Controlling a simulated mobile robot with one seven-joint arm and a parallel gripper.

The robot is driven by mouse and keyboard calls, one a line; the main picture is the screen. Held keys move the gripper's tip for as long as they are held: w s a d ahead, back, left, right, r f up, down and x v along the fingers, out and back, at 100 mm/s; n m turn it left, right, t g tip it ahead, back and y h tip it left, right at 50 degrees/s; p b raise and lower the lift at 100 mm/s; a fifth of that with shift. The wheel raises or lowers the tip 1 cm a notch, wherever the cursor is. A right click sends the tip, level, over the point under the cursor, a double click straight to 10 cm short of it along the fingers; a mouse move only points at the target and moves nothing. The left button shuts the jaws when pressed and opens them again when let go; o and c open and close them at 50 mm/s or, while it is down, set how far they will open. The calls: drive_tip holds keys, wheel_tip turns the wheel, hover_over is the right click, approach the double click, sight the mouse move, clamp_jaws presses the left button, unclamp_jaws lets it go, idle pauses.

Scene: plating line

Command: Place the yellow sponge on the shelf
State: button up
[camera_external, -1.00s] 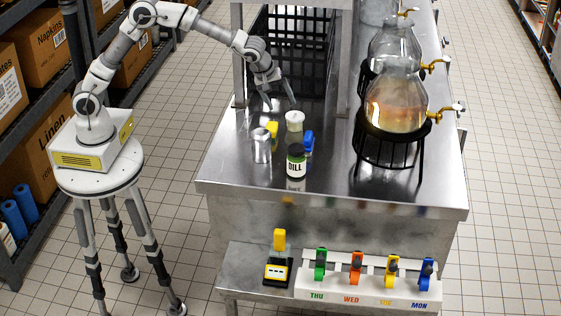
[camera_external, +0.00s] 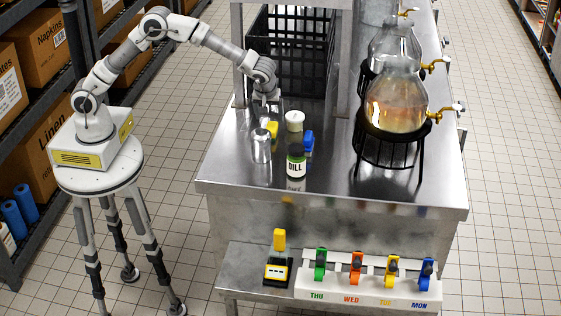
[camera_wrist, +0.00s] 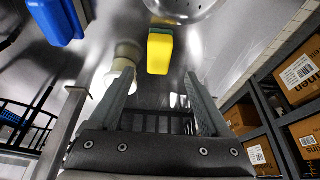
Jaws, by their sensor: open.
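The yellow sponge (camera_external: 272,129) stands on the steel counter, partly hidden behind a metal shaker in the external view. In the wrist view the yellow sponge (camera_wrist: 160,52) is near the middle top, ahead of and between the fingers, with a darker green layer along its top. My gripper (camera_external: 266,111) is open and empty, just behind the sponge and shaker. Its two fingers are spread wide in the wrist view (camera_wrist: 160,77), and no contact with the sponge shows. A raised steel shelf (camera_external: 300,3) on uprights is cut off by the external view's top edge.
Close by stand the metal shaker (camera_external: 261,146), an off-white jar (camera_external: 294,121), a dill jar (camera_external: 296,162) and a blue item (camera_external: 309,143). A black crate (camera_external: 290,60) is behind. Glass dispensers (camera_external: 396,103) stand right. The counter's front left is clear.

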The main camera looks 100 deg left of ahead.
sight(271, 126)
drive_tip(key=shift+x, duration=3.55)
drive_tip(key=shift+w+d, duration=0.1)
drive_tip(key=shift+d, duration=0.05)
clamp_jaws()
